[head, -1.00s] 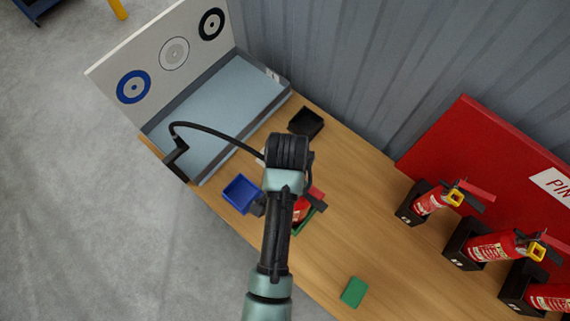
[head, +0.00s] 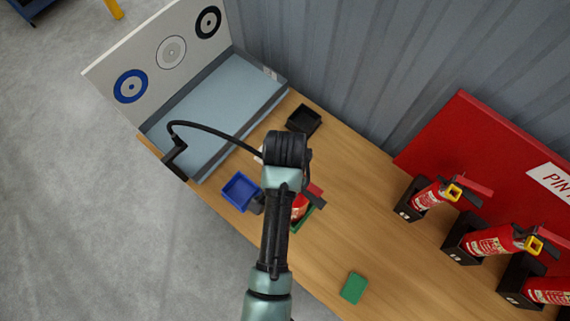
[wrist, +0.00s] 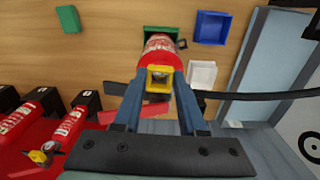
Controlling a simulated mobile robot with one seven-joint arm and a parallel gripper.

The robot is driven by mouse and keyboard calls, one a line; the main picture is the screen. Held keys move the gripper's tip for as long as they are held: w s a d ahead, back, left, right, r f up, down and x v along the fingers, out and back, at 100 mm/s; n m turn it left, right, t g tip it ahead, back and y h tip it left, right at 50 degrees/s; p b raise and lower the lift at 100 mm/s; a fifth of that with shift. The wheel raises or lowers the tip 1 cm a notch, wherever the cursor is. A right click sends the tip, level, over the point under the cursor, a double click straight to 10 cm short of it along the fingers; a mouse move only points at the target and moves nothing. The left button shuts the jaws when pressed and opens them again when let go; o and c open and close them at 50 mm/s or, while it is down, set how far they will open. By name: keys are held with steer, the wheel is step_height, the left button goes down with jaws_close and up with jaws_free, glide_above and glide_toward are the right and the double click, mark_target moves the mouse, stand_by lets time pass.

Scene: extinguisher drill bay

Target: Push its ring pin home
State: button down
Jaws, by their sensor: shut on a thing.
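A red fire extinguisher (wrist: 160,45) stands in a green holder (wrist: 148,31) on the wooden bench. In the head view the extinguisher (head: 299,207) is partly hidden behind my arm. A yellow ring pin (wrist: 159,70) shows at the extinguisher's top, between my fingers. In the head view the arm hides the fingertips. The pin's shaft and its hole are hidden, so I cannot tell how deep it sits.
A blue tray (head: 240,191), a black tray (head: 303,120) and a white tray (wrist: 201,75) are nearby. A green block (head: 354,288) lies on the bench. Several extinguishers stand in black holders by a red board (head: 440,150). A black hose (head: 205,129) runs left to a grey basin (head: 215,95).

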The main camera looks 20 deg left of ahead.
stand_by(0.4)
steer(key=shift+c, duration=1.9)
jaws_free()
